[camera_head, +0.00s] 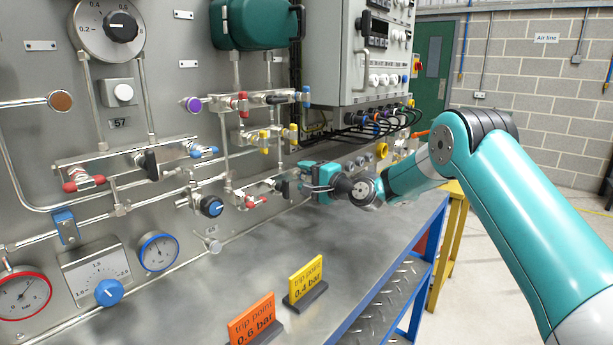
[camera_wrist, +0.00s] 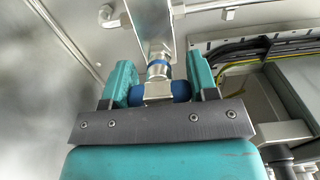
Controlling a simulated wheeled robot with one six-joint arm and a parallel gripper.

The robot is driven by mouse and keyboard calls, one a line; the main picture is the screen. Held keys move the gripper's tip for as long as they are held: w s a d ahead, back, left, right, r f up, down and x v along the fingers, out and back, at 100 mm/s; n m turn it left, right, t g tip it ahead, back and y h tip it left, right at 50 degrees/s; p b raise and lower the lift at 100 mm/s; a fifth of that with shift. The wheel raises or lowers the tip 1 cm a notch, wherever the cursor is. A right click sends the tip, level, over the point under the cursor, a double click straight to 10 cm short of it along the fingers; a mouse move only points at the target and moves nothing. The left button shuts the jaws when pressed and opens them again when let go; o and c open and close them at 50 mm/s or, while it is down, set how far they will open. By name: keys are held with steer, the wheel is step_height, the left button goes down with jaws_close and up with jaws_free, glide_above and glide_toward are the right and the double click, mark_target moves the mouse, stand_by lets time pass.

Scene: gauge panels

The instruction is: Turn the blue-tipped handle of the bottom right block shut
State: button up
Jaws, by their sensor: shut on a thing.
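The bottom right block (camera_head: 262,187) is a metal valve block on the grey panel, with a red-tipped handle (camera_head: 256,202) at its lower left. My gripper (camera_head: 301,180) is at the block's right end and covers its blue-tipped handle in the head view. In the wrist view my gripper (camera_wrist: 160,82) has its two teal fingers on either side of the blue-tipped handle (camera_wrist: 180,90), shut on it. The handle's silver stem and blue collar show between the fingers, with the metal block (camera_wrist: 152,25) beyond. The handle's exact angle is hard to tell.
Other valve blocks with red, yellow and blue tips sit above and left, including a left block (camera_head: 125,165). A steel bench (camera_head: 215,290) lies below, with an orange sign (camera_head: 252,320) and a yellow sign (camera_head: 305,278). A grey control box (camera_head: 345,70) with cables hangs above my gripper.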

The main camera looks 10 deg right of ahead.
steer(key=shift+d, duration=0.1)
steer(key=o, duration=0.9)
steer(key=shift+b+v, duration=2.6)
steer(key=shift+v, duration=6.05)
